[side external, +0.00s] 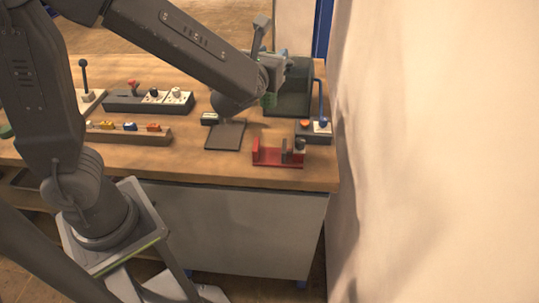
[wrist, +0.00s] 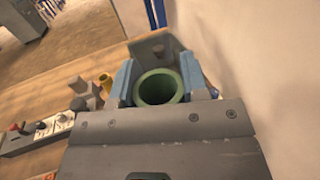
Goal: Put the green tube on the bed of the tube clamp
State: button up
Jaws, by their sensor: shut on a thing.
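The green tube (wrist: 150,92) shows end-on in the wrist view, its round mouth toward the camera. My gripper (wrist: 158,85) is shut on it, with one blue-grey finger on each side. In the side external view a bit of green (side external: 268,100) shows below my gripper (side external: 270,72), in front of the dark green chamber; my wrist partly hides this area. The red fixture near the bench's front edge, which looks like the tube clamp (side external: 268,157), has a red upright at the left and grey parts at the right. No tube shows on its bed.
A dark green chamber (side external: 297,88) stands behind, with a blue-handled control box (side external: 314,131) at its right. A dark plate (side external: 225,135) lies left of the clamp. Control boxes (side external: 150,100) and a wooden rack (side external: 130,134) stand farther left. A pale wall (side external: 430,150) closes the right side.

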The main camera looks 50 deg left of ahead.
notch_tip(320, 180, down, 16)
jog(key=shift+f, duration=0.2)
dwell(0.5)
jog(key=shift+f, duration=0.1)
jog(key=o, duration=0.9)
jog(key=v, duration=1.2)
jog(key=s+a+r+n+g+y, duration=0.1)
jog(key=s+a+r+n+g, duration=0.2)
jog(key=s+a+n+g, duration=0.35)
jog(key=s+a+r+n+g+y, duration=0.1)
jog(key=s+a+r+n+g, duration=0.2)
jog(key=n+g, duration=0.7)
jog(key=s+d+r+n+t+h, duration=0.2)
jog(key=d+r+n+t+h, duration=0.4)
jog(key=n, duration=0.8)
notch_tip(320, 180, up, 3)
jog(key=d+h, duration=0.1)
jog(key=h, duration=0.3)
